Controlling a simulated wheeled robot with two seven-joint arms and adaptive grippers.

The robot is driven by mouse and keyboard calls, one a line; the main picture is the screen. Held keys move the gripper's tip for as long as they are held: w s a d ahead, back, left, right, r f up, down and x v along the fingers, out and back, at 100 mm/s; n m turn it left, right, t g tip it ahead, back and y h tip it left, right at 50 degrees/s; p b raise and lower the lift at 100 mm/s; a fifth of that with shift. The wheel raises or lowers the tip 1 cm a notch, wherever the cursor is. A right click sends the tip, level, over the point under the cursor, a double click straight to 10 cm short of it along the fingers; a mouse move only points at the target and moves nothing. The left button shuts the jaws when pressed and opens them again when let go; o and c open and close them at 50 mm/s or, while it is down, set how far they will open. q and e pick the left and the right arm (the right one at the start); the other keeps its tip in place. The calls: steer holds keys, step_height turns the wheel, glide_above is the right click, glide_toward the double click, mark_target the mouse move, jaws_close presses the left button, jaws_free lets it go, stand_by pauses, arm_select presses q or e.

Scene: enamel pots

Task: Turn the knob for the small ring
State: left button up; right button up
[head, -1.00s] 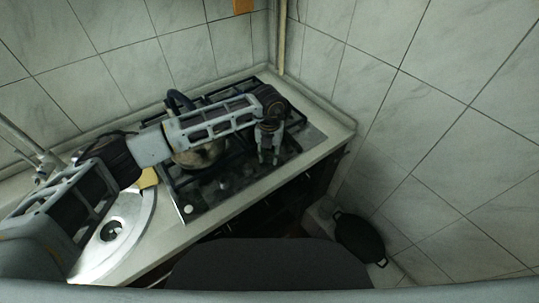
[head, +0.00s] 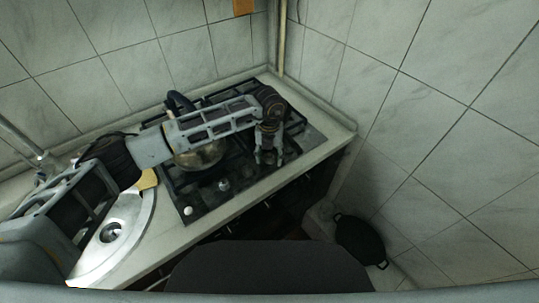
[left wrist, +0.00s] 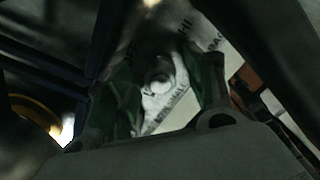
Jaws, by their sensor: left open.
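The gas hob (head: 214,203) is set in the pale counter, with a pale knob (head: 188,211) at its front left and another knob (head: 223,185) farther right along the front. My left gripper (head: 268,162) points down over the front right of the hob, its fingers apart and empty. In the left wrist view a pale, shiny knob (left wrist: 160,86) shows between the dark green fingers, on a light plate with partly hidden lettering. Whether the fingers touch it I cannot tell. The burner ring it serves cannot be made out. My right gripper is not in view.
A pot (head: 199,156) stands on the hob, partly behind my left forearm. A round steel sink (head: 112,233) and a yellow sponge-like block (head: 147,179) are at the left. A black pan (head: 360,240) lies low at the right. Tiled walls close off the back and right.

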arm_select(q)
steer(key=shift+r, duration=0.15)
step_height(320, 180, up, 12)
stand_by(0.8)
steer(key=shift+s+f, duration=0.1)
steer(key=shift+f, duration=0.1)
stand_by(0.4)
